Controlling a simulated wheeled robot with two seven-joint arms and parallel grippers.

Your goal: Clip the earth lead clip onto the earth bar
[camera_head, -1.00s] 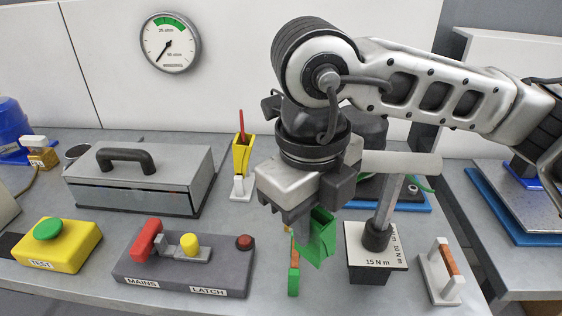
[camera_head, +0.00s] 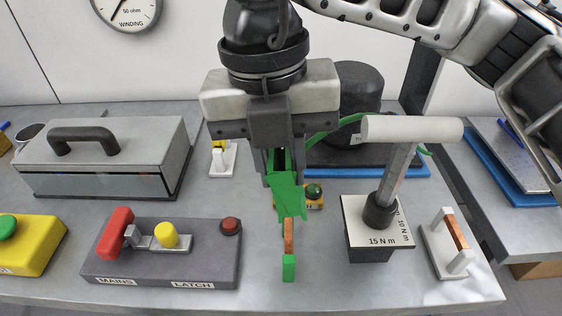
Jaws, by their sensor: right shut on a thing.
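My right gripper (camera_head: 282,168) is shut on the green earth lead clip (camera_head: 287,192) and holds it pointing down, near the middle of the bench. The earth bar appears to be the short copper-coloured strip (camera_head: 289,236) with a green end block (camera_head: 289,268). The clip's lower end overlaps the bar's far end in the picture and hides it. I cannot tell whether the clip's jaws are around the bar or only above it. The green lead (camera_head: 335,126) runs from behind the gripper to the right. My left gripper is not in view.
A torque block (camera_head: 378,255) with an upright T-handled tool (camera_head: 412,130) stands right of the bar. A white bracket (camera_head: 440,252) with a copper-coloured bar is farther right. The mains switch box (camera_head: 205,262) is left.

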